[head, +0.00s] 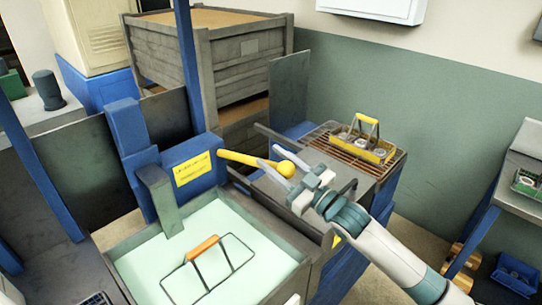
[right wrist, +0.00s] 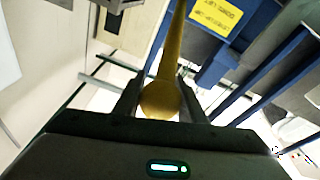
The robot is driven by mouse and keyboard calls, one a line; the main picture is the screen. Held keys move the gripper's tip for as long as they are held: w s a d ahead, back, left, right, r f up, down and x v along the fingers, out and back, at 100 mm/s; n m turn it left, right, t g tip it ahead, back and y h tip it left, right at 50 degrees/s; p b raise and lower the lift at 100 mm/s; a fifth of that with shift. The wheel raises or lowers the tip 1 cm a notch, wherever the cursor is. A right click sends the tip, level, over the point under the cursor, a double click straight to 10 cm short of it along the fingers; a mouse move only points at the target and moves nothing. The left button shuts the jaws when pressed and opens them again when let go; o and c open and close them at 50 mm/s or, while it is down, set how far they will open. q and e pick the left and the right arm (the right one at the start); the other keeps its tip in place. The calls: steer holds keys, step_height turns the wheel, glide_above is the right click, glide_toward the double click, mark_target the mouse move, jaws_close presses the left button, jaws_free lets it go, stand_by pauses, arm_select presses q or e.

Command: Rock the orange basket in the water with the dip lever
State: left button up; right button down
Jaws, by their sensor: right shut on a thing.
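The dip lever (head: 240,158) is a yellow bar with a round knob, reaching out to the right from a blue post with a yellow label. My right gripper (head: 275,158) is shut on the lever near its knob. In the right wrist view the yellow knob (right wrist: 160,100) sits between the two dark fingers. The orange-handled basket (head: 203,247) stands in the pale green water of the tank (head: 277,247); its dark wire frame shows, and its contents cannot be made out. My left gripper is not in view.
A basket with a yellow handle (head: 368,145) holds several metal rings on a brown rack to the right of the lever. A large grey crate (head: 245,65) stands behind. A side table (head: 520,180) is at the far right.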

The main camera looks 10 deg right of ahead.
mark_target(293, 173)
steer(key=c, duration=1.2)
jaws_free()
steer(key=shift+d, duration=0.1)
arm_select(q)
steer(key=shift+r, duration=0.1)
arm_select(e)
steer(key=shift+o, duration=0.2)
steer(key=shift+s+r, duration=0.1)
steer(key=shift+s+d+f, duration=0.25)
steer(key=shift+s+d, duration=0.05)
steer(key=shift+s, duration=0.05)
steer(key=b+v, duration=0.2)
steer(key=v, duration=0.3)
steer(key=shift+f, duration=0.1)
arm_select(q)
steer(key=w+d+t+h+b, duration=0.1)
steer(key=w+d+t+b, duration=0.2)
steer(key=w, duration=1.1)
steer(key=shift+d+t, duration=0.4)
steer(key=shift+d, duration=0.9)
arm_select(e)
steer(key=v, duration=1.1)
steer(key=shift+s+r, duration=0.2)
steer(key=shift+d, duration=0.15)
